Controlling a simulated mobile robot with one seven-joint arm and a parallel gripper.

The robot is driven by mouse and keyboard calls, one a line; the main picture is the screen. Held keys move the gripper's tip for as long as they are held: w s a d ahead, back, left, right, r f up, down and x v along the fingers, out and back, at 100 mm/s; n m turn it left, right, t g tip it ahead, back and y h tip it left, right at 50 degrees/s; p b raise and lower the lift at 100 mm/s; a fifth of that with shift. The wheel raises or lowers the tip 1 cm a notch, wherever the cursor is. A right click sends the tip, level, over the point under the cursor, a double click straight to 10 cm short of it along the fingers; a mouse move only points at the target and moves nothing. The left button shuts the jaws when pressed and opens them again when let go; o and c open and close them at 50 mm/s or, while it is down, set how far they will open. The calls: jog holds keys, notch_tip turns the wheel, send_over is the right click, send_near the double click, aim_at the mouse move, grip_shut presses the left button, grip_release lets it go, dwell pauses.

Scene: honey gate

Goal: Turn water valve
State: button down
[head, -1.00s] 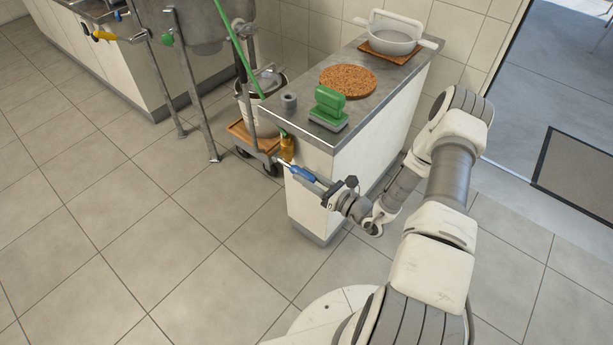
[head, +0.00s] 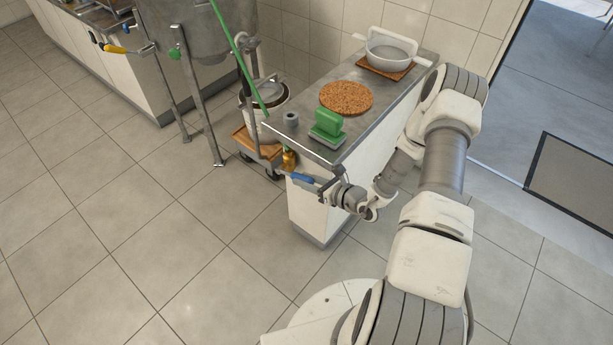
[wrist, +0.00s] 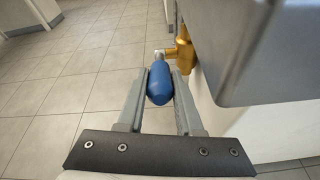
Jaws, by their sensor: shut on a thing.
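The brass water valve (head: 289,159) sits on the near-left end of the counter, just below the top edge. Its blue lever handle (head: 302,178) points right toward my arm. In the wrist view, the brass body (wrist: 184,52) is beyond the blue handle (wrist: 158,86), joined by a short silvery stem. My gripper (head: 318,184) is shut on the blue handle; in the wrist view its two fingers (wrist: 161,88) press on either side of it. Much of the valve's lower part is hidden.
The steel counter top (head: 379,106) lies close above and right of the gripper. A wheeled cart (head: 245,140) stands behind the valve.

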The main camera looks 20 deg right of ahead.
jog(key=shift+w+a+r+g+h+p, duration=0.1)
jog(key=shift+r+g+h+p, duration=0.2)
jog(key=shift+r+p, duration=0.1)
jog(key=shift+f, duration=0.1)
jog(key=c, duration=0.6)
grip_release()
jog(key=p+v, duration=0.3)
jog(key=v, duration=1.4)
